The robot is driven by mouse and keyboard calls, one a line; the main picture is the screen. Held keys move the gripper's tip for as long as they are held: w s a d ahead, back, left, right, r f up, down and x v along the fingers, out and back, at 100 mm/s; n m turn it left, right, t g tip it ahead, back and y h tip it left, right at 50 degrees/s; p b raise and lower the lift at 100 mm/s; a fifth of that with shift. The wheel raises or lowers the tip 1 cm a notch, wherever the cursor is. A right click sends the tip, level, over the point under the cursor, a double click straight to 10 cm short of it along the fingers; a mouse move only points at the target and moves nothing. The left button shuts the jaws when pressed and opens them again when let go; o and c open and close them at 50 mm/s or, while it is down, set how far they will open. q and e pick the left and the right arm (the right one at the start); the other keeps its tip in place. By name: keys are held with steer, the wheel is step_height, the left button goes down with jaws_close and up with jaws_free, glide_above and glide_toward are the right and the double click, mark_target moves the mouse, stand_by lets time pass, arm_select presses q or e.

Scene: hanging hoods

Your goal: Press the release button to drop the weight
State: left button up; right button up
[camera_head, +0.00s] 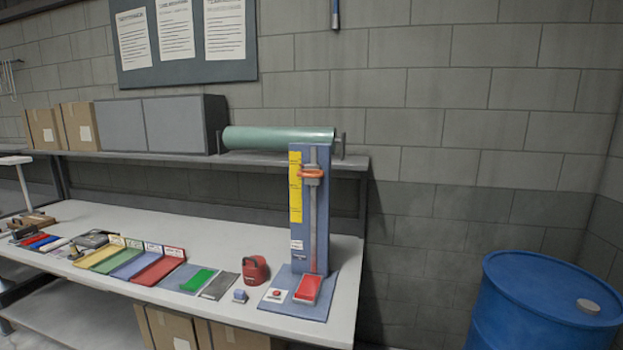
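A drop-test stand with a blue upright panel (296,245) and blue base stands at the right end of the workbench. A small white box with a red button (277,295) sits on the left of its base. An orange and grey carriage (311,174), which looks like the weight, is high on the vertical metal rail (313,225). A red block or pad (307,289) lies on the base below the rail. A yellow label strip (295,187) runs down the panel's left side. Neither of my grippers shows in the head view.
A red weight-like object with a handle (255,270) and a small blue-grey block (239,296) stand left of the stand. Coloured trays (160,268) line the bench (225,232) further left. A shelf (345,162) holds a green roll (275,138) behind. A blue barrel (530,315) stands right.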

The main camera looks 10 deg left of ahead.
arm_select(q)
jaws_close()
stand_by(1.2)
